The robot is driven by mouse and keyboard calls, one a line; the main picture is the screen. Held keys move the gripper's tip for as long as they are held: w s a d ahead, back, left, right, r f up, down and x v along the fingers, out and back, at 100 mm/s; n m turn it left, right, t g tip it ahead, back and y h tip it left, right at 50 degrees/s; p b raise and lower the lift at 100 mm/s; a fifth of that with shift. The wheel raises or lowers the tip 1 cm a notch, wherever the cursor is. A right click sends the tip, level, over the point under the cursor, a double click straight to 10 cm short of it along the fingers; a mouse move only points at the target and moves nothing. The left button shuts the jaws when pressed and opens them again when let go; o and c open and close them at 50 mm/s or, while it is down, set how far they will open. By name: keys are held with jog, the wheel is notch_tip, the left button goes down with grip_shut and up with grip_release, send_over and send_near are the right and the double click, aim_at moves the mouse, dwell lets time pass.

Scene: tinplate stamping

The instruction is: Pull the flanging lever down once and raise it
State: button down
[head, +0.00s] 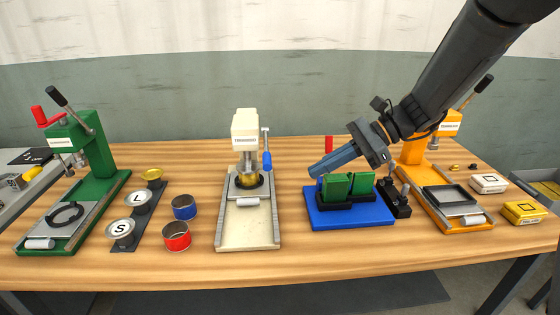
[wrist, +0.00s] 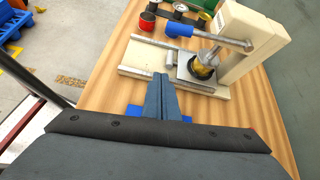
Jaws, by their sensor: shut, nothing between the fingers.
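Three lever presses stand on the table; their small labels are too small to read surely, so I cannot tell which is the flanging one. The cream press (head: 247,128) has a blue-handled lever (head: 267,161) hanging at its right side, and a yellow can (head: 248,181) under its head. The green press (head: 97,150) and orange press (head: 413,152) have black-gripped levers tilted up. My gripper (head: 316,171) is shut and empty, right of the cream press, above the blue base. In the wrist view the shut fingers (wrist: 161,80) point toward the cream press (wrist: 255,40), apart from the blue lever handle (wrist: 179,30).
A blue base (head: 350,217) with green blocks (head: 337,186) lies beneath my gripper. A red can (head: 176,237), a blue can (head: 184,207) and a rack of discs (head: 133,220) stand left of the cream press. Yellow and white boxes sit at the right. The front table strip is clear.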

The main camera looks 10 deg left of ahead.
aim_at(266, 149)
jog(key=a+p, duration=0.3)
jog(key=a, duration=0.7)
jog(key=shift+s+m+y+p, duration=0.3)
jog(key=shift+s+y+p, duration=0.1)
jog(key=shift+d+r, duration=0.15)
